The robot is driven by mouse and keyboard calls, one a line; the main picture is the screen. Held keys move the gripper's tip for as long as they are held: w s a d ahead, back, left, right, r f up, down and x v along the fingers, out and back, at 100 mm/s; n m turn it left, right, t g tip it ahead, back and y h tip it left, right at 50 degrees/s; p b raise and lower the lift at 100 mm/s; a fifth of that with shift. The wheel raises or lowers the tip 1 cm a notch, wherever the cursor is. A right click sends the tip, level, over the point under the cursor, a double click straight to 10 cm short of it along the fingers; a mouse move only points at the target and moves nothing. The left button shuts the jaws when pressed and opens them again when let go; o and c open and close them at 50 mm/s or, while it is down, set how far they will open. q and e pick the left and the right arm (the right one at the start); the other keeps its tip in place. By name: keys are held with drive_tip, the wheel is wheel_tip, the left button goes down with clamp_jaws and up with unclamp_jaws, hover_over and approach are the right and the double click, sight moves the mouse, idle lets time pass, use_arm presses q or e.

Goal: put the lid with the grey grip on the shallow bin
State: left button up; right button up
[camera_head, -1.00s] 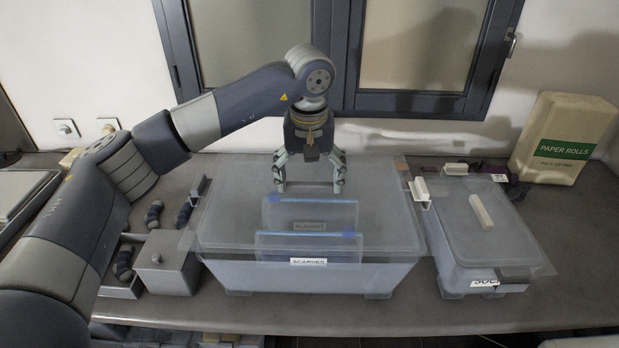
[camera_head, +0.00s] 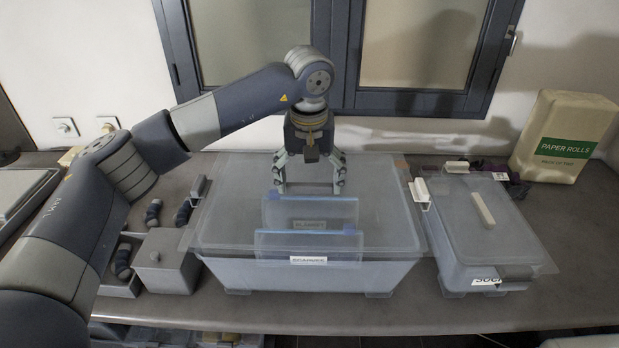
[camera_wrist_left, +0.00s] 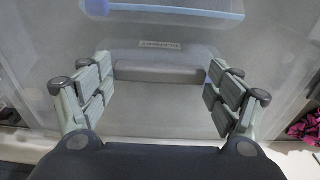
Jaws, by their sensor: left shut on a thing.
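My left gripper (camera_head: 309,186) is above the wide clear lid (camera_head: 385,215), toward its back. It is shut on the lid's grey grip (camera_wrist_left: 165,73), a bar that runs from finger to finger in the left wrist view. The lid lies over the large translucent bin (camera_head: 300,278) in the middle of the counter; I cannot tell whether a small gap separates them. Blue-edged pieces (camera_head: 310,213) show through the lid. At the right is a smaller translucent bin (camera_head: 455,275) under a clear lid (camera_head: 500,240) with a cream grip (camera_head: 482,210). My right gripper is out of view.
A paper rolls pack (camera_head: 565,138) stands at the back right. A grey box with a knob (camera_head: 165,262) and small dark items (camera_head: 153,213) stand left of the large bin. A narrow gap separates the bins. The window wall is close behind.

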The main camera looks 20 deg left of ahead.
sight(309, 198)
use_arm(q)
drive_tip(key=shift+f+b, duration=0.8)
drive_tip(key=shift+f, duration=0.3)
drive_tip(key=o, duration=1.3)
drive_tip(key=shift+r, duration=0.1)
drive_tip(key=r, duration=0.4)
drive_tip(key=s+r, duration=0.1)
drive_tip(key=r, duration=0.6)
drive_tip(key=shift+s+d+r, duration=0.15)
drive_tip(key=shift+s+r, duration=0.1)
drive_tip(key=shift+r, duration=0.15)
